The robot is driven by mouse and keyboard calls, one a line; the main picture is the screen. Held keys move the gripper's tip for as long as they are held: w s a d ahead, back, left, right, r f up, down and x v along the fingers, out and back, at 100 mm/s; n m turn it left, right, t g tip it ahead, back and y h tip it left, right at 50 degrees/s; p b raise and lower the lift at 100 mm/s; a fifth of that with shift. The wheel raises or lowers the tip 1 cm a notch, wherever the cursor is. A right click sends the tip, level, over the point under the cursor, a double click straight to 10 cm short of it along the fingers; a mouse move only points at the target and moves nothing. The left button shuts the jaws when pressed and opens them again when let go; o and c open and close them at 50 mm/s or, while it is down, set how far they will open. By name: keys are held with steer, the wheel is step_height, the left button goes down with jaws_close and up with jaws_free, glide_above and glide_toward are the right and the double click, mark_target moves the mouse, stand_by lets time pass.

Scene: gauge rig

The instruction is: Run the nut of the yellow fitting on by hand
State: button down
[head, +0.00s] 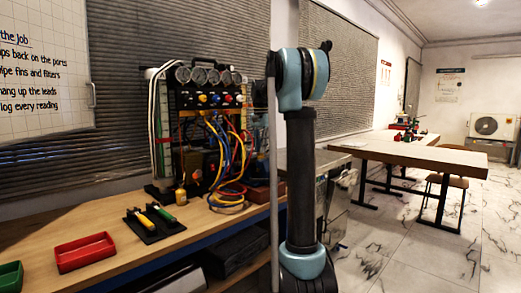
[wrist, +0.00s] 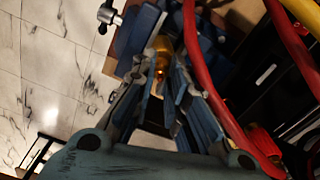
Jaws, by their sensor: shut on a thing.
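In the wrist view, my gripper (wrist: 160,78) is shut, with a brass-coloured nut (wrist: 160,52) between its fingertips. The fingers cover part of the nut, and the picture is dark. I cannot tell how far the nut sits on its thread, or which hose joins it. In the head view, my arm and the rig hide the gripper. The gauge rig (head: 188,101) stands on the bench, with yellow, blue and red hoses (head: 229,172) hanging at its front and right side.
A red hose (wrist: 206,92) passes close beside my gripper's right finger. A yellow hose (wrist: 304,14) crosses the top right corner. A silver T-shaped handle (wrist: 108,15) is at upper left. On the bench are a red tray (head: 84,263) and a black mat (head: 149,237) with two tools.

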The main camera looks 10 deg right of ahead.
steer(key=m, duration=1)
steer(key=shift+m, duration=2.1)
steer(key=shift+a, duration=0.1)
steer(key=c, duration=1.6)
jaws_free()
step_height(320, 180, up, 12)
steer(key=shift+w+f, duration=0.1)
steer(key=shift+w, duration=0.05)
